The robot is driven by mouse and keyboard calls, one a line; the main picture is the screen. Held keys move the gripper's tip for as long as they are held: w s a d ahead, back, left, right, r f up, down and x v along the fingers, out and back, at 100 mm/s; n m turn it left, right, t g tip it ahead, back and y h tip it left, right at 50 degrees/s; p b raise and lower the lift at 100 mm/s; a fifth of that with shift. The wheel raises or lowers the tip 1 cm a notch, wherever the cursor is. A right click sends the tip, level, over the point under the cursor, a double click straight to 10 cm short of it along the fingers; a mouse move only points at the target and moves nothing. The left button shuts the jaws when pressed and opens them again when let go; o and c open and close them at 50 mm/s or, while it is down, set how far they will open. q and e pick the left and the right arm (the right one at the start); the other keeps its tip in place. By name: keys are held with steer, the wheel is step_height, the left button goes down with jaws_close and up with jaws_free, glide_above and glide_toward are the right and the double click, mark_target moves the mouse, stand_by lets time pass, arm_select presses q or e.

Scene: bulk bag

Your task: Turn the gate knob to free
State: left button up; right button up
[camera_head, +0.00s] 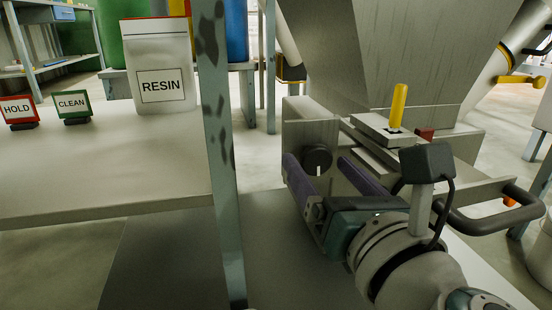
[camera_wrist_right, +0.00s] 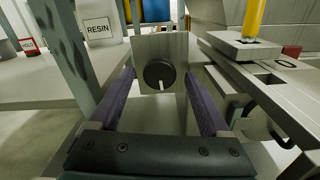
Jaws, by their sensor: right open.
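The gate knob (camera_head: 317,159) is a round black dial with a white pointer mark, on a grey metal plate below the hopper. In the right wrist view the knob (camera_wrist_right: 160,75) shows its white mark pointing down. My right gripper (camera_head: 318,162) is open, with one purple finger to each side of the knob in the picture. In the wrist view the right gripper (camera_wrist_right: 160,82) frames the knob, with gaps on both sides; I cannot tell how far the fingertips are from the plate. My left gripper is not in view.
A yellow lever (camera_head: 398,105) stands on the slide gate right of the knob, with a red block (camera_head: 425,134) beside it. A dark bar handle (camera_head: 490,222) juts out at right. A bench (camera_head: 110,180) at left holds a RESIN bag (camera_head: 161,65) and HOLD and CLEAN signs.

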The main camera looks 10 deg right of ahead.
jaws_close()
stand_by(0.7)
